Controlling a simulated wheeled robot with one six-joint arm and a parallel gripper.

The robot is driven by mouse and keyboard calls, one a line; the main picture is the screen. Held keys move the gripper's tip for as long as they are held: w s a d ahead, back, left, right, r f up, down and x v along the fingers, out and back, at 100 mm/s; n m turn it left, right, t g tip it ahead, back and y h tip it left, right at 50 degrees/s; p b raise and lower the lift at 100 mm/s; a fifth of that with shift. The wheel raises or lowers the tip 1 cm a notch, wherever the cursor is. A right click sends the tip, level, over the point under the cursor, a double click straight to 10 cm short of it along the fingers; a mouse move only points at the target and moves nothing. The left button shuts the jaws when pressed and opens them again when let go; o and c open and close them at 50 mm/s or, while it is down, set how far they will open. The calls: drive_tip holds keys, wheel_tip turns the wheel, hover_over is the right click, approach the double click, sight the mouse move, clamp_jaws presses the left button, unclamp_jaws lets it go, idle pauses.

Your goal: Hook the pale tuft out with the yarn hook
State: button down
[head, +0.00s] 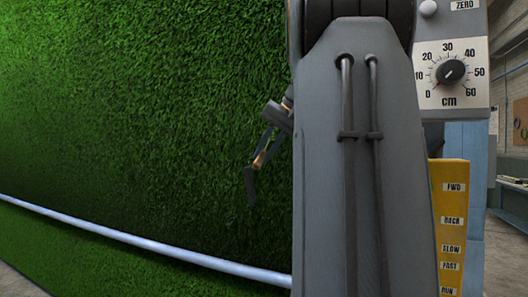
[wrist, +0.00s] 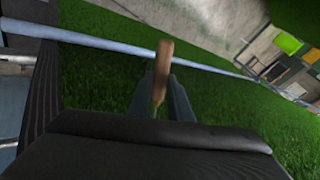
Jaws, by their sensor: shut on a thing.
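My gripper (head: 265,147) is in front of the green turf face (head: 130,110) in the head view, just left of my large grey arm link. It is shut on the yarn hook, whose tan wooden handle (wrist: 161,70) stands between the two grey fingers in the wrist view. In the head view a bit of the tan handle (head: 261,159) shows at the fingers, with a dark piece hanging below it. I cannot tell whether the dark piece touches the turf. The hook's tip is not clear in the wrist view. I see no pale tuft in either view.
A pale blue-grey rail (head: 150,241) runs across the turf below my gripper. A grey panel with a dial (head: 450,72) and a yellow label plate (head: 451,225) stand at right. Concrete floor (wrist: 225,25) shows beyond the turf in the wrist view.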

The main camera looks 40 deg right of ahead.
drive_tip(key=shift+s+a+r+p, duration=0.1)
drive_tip(key=shift+a+r+p, duration=0.1)
drive_tip(key=shift+r+p, duration=0.8)
drive_tip(key=shift+r, duration=0.25)
drive_tip(key=shift+s+a+r+p, duration=0.1)
drive_tip(key=shift+a+r+p, duration=0.15)
drive_tip(key=shift+r, duration=0.2)
drive_tip(key=shift+s+a+r+p, duration=0.1)
drive_tip(key=shift+r+p, duration=0.25)
drive_tip(key=shift+r, duration=0.1)
drive_tip(key=shift+a+f, duration=0.1)
drive_tip(key=shift+s+a+f+b, duration=0.25)
drive_tip(key=shift+a+b, duration=0.25)
drive_tip(key=shift+a, duration=0.15)
drive_tip(key=shift+s+a+f+b, duration=0.2)
drive_tip(key=shift+a+b, duration=0.3)
drive_tip(key=shift+a, duration=0.1)
drive_tip(key=a, duration=0.1)
drive_tip(key=s+a+f+b, duration=0.1)
drive_tip(key=a, duration=0.1)
drive_tip(key=s+a+b, duration=0.1)
drive_tip(key=shift+a+f, duration=0.15)
drive_tip(key=shift+a, duration=0.1)
